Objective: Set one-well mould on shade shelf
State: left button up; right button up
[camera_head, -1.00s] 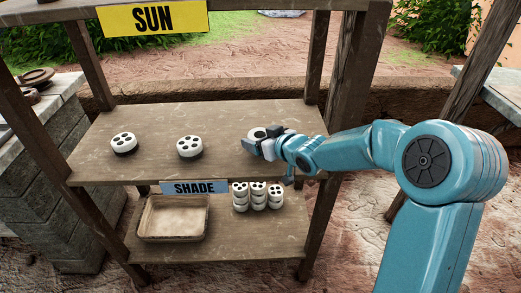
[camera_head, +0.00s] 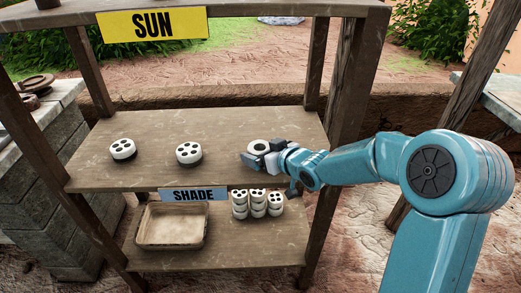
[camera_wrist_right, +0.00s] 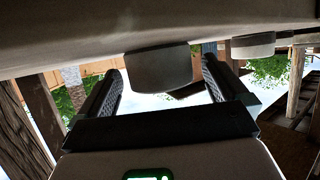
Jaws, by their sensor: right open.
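The one-well mould (camera_head: 258,145) is white and round with a single dark hole. It sits upright on the right part of the middle shelf (camera_head: 215,125), whose front edge carries the SHADE sign (camera_head: 193,194). My right gripper (camera_head: 262,157) is in front of the mould and partly hides it. In the right wrist view, the open fingers (camera_wrist_right: 160,90) have a gap between them. The mould (camera_wrist_right: 158,66) shows there between and beyond the fingertips, under the inverted-looking shelf (camera_wrist_right: 90,40). I cannot tell whether a finger touches it. My left gripper is not in view.
Below are a shallow tray (camera_head: 172,247) and several stacked moulds (camera_head: 240,212). The SUN sign (camera_head: 152,22) hangs above. A right post (camera_head: 345,90) stands beside my arm.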

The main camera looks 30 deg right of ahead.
jog(key=p+v, duration=0.2)
jog(key=v, duration=0.8)
jog(key=shift+s+r, duration=0.15)
jog(key=shift+s, duration=0.15)
